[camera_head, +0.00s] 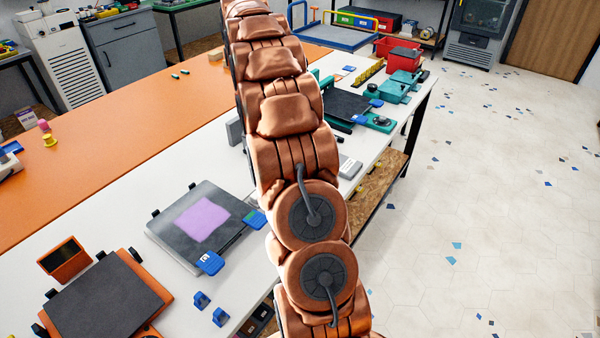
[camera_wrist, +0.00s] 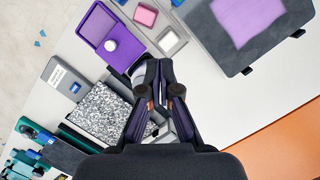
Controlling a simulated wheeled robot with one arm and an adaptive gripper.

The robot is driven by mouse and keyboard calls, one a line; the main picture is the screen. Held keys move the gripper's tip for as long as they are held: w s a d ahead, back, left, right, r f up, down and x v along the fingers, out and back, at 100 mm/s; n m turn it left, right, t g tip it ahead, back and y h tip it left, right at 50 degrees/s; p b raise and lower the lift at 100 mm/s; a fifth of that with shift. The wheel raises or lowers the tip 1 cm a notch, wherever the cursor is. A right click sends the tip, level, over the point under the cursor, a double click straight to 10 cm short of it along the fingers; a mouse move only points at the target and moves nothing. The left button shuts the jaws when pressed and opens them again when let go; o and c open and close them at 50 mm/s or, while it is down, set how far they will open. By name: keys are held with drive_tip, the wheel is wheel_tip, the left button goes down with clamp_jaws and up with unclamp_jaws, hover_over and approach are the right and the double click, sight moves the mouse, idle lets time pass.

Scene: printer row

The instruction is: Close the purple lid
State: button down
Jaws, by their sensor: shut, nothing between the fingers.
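A purple object (camera_wrist: 125,50) with a paler purple panel at its far left end shows at the top of the wrist view. A white round piece sits on it. I take this for the thing with the purple lid, but cannot tell how far the lid stands open. My gripper (camera_wrist: 160,68) is shut and empty, its fingertips just right of the purple object's lower end. I cannot tell whether they touch. In the head view my arm hides the gripper and the purple object.
A grey plate (camera_head: 178,235) with a lilac square (camera_head: 202,218) lies left of my arm on the white table. An orange-framed dark plate (camera_head: 100,305) is nearer. In the wrist view, a pink block (camera_wrist: 145,15) and a speckled panel (camera_wrist: 103,112) lie near the gripper. Open floor is at right.

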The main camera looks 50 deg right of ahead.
drive_tip(key=d+f+m, duration=0.1)
drive_tip(key=d+f, duration=0.3)
drive_tip(key=d, duration=0.5)
drive_tip(key=d+f+m, duration=0.2)
drive_tip(key=d+f, duration=0.2)
drive_tip(key=d, duration=0.4)
drive_tip(key=shift+y, duration=0.4)
drive_tip(key=b+x, duration=0.1)
drive_tip(key=x, duration=0.1)
drive_tip(key=b+x, duration=0.3)
drive_tip(key=x, duration=0.1)
drive_tip(key=shift+s+d+r, duration=0.1)
drive_tip(key=shift+s+d, duration=0.1)
drive_tip(key=shift+s, duration=0.15)
drive_tip(key=shift+p+x, duration=0.5)
drive_tip(key=shift+x, duration=1.8)
drive_tip(key=shift+s+a+r, duration=0.1)
drive_tip(key=shift+s+a, duration=0.15)
drive_tip(key=shift+a, duration=0.25)
drive_tip(key=shift+s+a+p, duration=0.6)
drive_tip(key=shift+s+a, duration=0.2)
drive_tip(key=shift+a, duration=0.2)
